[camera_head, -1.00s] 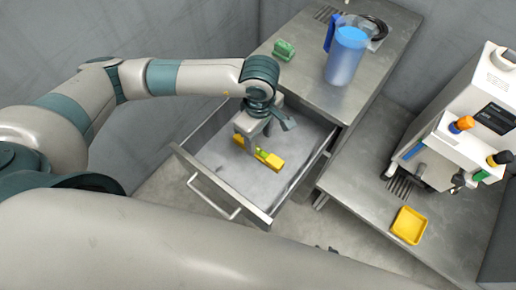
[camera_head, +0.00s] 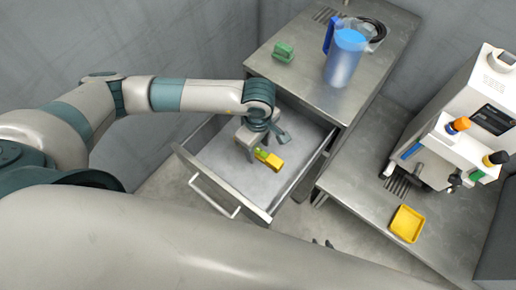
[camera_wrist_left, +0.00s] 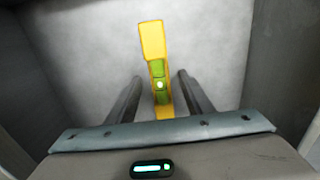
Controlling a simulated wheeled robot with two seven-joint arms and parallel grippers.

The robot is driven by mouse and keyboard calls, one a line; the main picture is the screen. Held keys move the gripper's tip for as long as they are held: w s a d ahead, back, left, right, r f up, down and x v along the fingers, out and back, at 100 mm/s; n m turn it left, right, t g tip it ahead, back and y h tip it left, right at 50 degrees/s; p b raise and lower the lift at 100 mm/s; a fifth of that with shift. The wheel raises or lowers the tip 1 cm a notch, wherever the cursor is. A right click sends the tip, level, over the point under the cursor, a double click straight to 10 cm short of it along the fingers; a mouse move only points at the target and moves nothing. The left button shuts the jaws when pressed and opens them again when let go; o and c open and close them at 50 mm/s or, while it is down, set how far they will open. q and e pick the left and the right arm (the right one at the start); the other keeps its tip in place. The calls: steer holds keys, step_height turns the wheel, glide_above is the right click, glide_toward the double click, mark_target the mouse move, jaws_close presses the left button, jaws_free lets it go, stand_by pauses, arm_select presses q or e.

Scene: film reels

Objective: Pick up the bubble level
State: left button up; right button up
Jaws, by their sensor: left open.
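The bubble level (camera_head: 272,161) is a yellow bar with a green middle, lying in the open metal drawer (camera_head: 222,165). In the left wrist view the level (camera_wrist_left: 153,42) runs lengthwise between the two fingers, with a gap on each side. My left gripper (camera_head: 253,155) reaches down into the drawer over the level and hides its far end. In the left wrist view the left gripper (camera_wrist_left: 160,97) is open and empty. My right gripper is not in view.
The drawer walls surround the left gripper closely. On the cabinet top stand a blue pitcher (camera_head: 345,58), a green block (camera_head: 284,52) and a black coil (camera_head: 372,30). A yellow tray (camera_head: 407,224) and a white machine (camera_head: 462,125) are on the right bench.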

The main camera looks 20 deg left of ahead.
mark_target(258, 149)
stand_by(0.4)
arm_select(q)
jaws_close()
arm_select(e)
steer(key=shift+w, duration=0.1)
arm_select(q)
steer(key=shift+r, duration=0.1)
steer(key=shift+w+r, duration=0.1)
steer(key=shift+r, duration=0.45)
step_height(258, 149, up, 8)
steer(key=shift+f+b, duration=0.25)
steer(key=shift+b, duration=0.55)
steer(key=shift+r, duration=0.6)
arm_select(e)
steer(key=shift+s+d+f+g+h, duration=0.15)
steer(key=shift+s+d+f+g, duration=0.2)
steer(key=shift+s, duration=0.2)
steer(key=shift+s+d+f+g+h, duration=0.15)
steer(key=shift+s+d+f+g, duration=0.15)
steer(key=shift+s+d, duration=0.2)
